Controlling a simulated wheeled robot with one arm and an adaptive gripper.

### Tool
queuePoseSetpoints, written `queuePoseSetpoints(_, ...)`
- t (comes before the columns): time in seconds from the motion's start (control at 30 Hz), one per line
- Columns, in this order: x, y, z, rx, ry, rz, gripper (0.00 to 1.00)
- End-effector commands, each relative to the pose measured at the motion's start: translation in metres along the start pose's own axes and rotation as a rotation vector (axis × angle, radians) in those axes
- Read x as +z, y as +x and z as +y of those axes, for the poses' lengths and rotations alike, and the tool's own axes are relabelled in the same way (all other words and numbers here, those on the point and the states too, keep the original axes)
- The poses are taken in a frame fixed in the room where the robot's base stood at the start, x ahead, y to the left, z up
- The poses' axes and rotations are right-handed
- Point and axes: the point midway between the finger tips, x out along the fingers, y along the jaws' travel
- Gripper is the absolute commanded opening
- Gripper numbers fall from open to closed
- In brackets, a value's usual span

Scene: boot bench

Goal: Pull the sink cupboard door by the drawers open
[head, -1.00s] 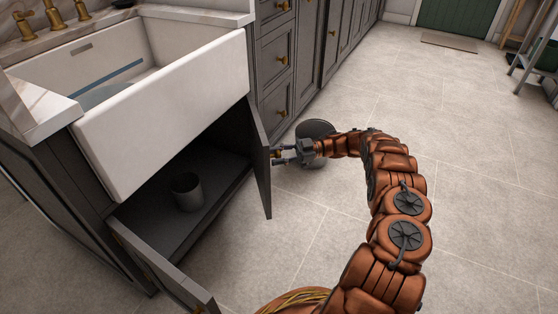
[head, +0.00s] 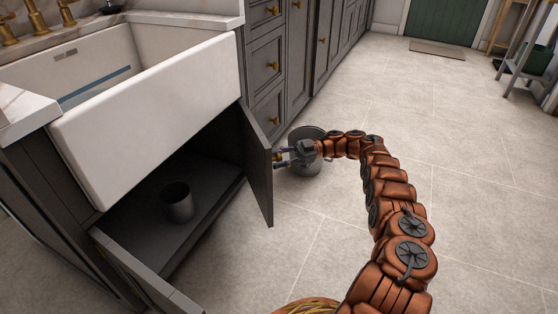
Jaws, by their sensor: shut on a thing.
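The sink cupboard door by the drawers (head: 257,165) is a dark grey panel standing open, swung well out from the cupboard under the white sink. My gripper (head: 279,157) is at the outer face of this door and shut on its knob; the knob is mostly hidden by the fingers. The cupboard's other door (head: 140,268), nearer to me, also stands open. Inside the cupboard a grey cup-like container (head: 178,201) stands on the dark floor panel (head: 205,205).
The drawers (head: 268,75) with brass knobs are just beyond the door. A grey round bin (head: 308,168) stands on the tiles behind my gripper, close to it. The tiled floor (head: 420,130) to the right is clear.

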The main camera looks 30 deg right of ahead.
Motion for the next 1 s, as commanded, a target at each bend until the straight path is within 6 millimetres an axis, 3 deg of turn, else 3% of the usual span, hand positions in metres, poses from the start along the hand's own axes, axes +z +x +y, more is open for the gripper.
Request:
queuePoseSetpoints(0.3, 0.0012, -0.0001, -0.0012, -0.003, 0.003, -0.001, 0.00)
queuePoseSetpoints(0.33, 0.0012, -0.0001, -0.0012, -0.003, 0.003, -0.001, 0.38)
queuePoseSetpoints(0.57, 0.0007, -0.0001, -0.0007, -0.001, 0.002, -0.001, 0.61)
queuePoseSetpoints(1.0, -0.0058, -0.0004, 0.0014, 0.000, 0.000, -0.001, 0.63)
